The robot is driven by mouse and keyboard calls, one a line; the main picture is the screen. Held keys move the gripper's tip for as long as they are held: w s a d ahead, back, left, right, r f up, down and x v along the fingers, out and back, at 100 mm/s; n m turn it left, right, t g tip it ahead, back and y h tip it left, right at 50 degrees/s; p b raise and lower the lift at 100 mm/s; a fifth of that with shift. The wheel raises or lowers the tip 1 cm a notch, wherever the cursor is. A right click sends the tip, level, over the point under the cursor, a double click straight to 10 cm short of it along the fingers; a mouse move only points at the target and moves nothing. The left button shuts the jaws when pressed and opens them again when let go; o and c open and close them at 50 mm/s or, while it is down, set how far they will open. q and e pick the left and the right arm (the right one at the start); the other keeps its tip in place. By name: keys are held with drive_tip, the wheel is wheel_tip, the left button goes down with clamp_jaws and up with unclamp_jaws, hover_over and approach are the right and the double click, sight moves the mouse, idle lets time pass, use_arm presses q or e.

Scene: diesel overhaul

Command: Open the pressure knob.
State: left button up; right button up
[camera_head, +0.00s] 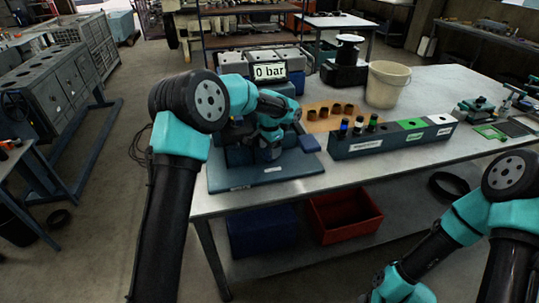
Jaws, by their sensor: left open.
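The pressure test stand is a blue and teal unit on a blue base plate (232,182) at the left end of the table. Its display (270,72) reads "0 bar". My left arm reaches across the front of the stand, and my left gripper (267,151) is open, low over the base plate, close to the stand's body. I cannot make out the pressure knob; the arm covers much of the stand's front. I cannot tell whether the fingers touch anything. My right arm is folded at the lower right, with its gripper out of view.
A blue-grey rack (385,143) with injector-like parts and green and white sections stands right of the stand. A wooden block (322,125) is behind it, a cream bucket (386,84) farther back. A red bin (345,213) sits below. The right tabletop has some free room.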

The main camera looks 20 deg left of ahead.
sight(269, 154)
use_arm(q)
drive_tip(key=shift+f, duration=1.65)
drive_tip(key=c, duration=0.9)
